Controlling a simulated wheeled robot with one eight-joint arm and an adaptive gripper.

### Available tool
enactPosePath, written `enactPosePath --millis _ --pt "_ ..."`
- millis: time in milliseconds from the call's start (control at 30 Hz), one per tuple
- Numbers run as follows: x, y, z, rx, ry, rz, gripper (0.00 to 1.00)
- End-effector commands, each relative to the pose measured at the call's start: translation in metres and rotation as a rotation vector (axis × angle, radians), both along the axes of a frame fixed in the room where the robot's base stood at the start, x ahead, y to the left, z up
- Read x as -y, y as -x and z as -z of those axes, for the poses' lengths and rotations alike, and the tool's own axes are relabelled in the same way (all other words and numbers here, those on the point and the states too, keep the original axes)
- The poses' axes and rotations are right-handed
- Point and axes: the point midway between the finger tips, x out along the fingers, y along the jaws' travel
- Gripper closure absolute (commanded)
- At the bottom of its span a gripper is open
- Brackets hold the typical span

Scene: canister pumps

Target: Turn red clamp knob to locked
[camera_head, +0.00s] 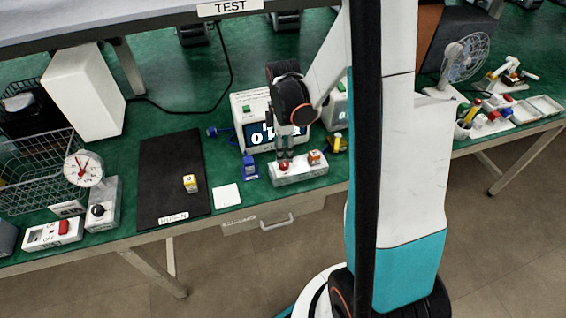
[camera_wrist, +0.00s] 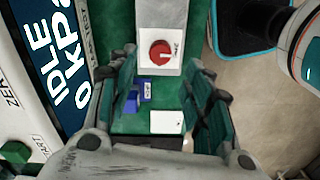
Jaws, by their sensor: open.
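The red clamp knob (camera_head: 284,167) sits on the left part of a white block-shaped fixture (camera_head: 300,175) near the table's front edge. In the wrist view the round red knob (camera_wrist: 160,52) lies on a white plate with small lettering beside it that I cannot read. It has a pale pointer line. My gripper (camera_head: 285,155) points down above the knob. In the wrist view its two fingers (camera_wrist: 163,75) are apart with nothing between them. I cannot tell whether the fingertips touch the knob.
A tester with a lit display (camera_head: 262,135) stands just behind the fixture; its display reads IDLE in the wrist view. A blue part (camera_head: 249,166) and a white card (camera_head: 227,195) lie to the left. An orange-red piece (camera_head: 316,157) sits on the fixture's right end.

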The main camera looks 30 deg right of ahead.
Motion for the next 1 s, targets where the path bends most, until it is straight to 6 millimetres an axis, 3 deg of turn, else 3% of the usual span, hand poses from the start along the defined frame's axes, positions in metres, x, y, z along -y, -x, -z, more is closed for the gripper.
enactPosePath --millis 100,300,767,933,1000 --pt "0.000 0.000 0.025 0.000 0.000 0.000 0.54" --pt "0.000 0.000 0.051 0.000 0.000 0.000 0.54" --pt "0.000 0.000 0.060 0.000 0.000 0.001 0.54" --pt "0.000 0.000 0.060 0.000 0.000 0.001 0.92" --pt "0.000 0.000 0.060 0.000 0.000 0.001 0.98"
